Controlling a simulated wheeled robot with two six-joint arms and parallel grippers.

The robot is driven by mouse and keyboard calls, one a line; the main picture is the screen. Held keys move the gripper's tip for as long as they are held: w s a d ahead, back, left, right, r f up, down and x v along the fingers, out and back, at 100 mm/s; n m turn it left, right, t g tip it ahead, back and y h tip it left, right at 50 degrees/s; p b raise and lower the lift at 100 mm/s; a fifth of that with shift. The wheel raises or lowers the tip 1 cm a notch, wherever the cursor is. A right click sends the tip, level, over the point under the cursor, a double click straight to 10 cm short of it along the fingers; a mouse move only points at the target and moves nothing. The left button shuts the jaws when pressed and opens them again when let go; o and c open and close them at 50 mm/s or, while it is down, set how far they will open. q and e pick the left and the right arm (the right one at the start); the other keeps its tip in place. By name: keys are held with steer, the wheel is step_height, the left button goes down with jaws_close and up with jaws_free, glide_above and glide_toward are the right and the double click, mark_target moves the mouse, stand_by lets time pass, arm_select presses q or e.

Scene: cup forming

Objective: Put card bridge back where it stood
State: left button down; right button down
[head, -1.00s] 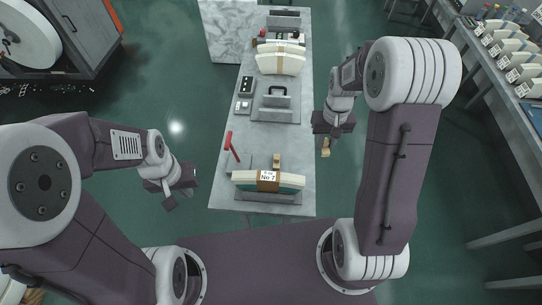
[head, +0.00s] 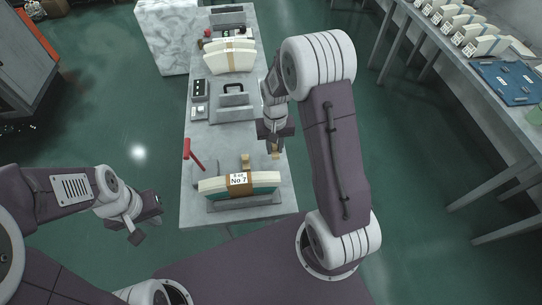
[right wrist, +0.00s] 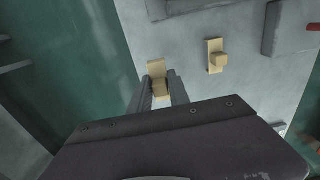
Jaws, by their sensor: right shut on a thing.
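My right gripper (head: 275,148) is shut on a small tan wooden piece (right wrist: 156,70), held over the table's right edge. A similar tan piece (right wrist: 215,57) lies on the table; it also shows behind the front stack in the head view (head: 245,160). A curved stack of pale and green blanks (head: 211,187) stands at the table's near end. A brown band (head: 238,190) with a white card reading No 7 spans its middle. I cannot tell which part is called the card bridge. My left gripper (head: 144,221) is open and empty, left of the table.
The grey table (head: 217,147) also carries a red-handled tool (head: 192,153), a grey block with a black handle (head: 233,98), small dark devices (head: 199,90) and another pale stack (head: 230,58). The tabletop right of the red tool has some bare room.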

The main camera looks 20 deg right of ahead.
mark_target(271, 162)
steer(key=shift+a+f, duration=0.4)
steer(key=shift+a, duration=0.25)
step_height(271, 162, down, 3)
steer(key=shift+s+f, duration=0.1)
steer(key=shift+f, duration=0.4)
steer(key=shift+f, duration=0.15)
steer(key=c, duration=1.2)
jaws_free()
steer(key=shift+c, duration=0.2)
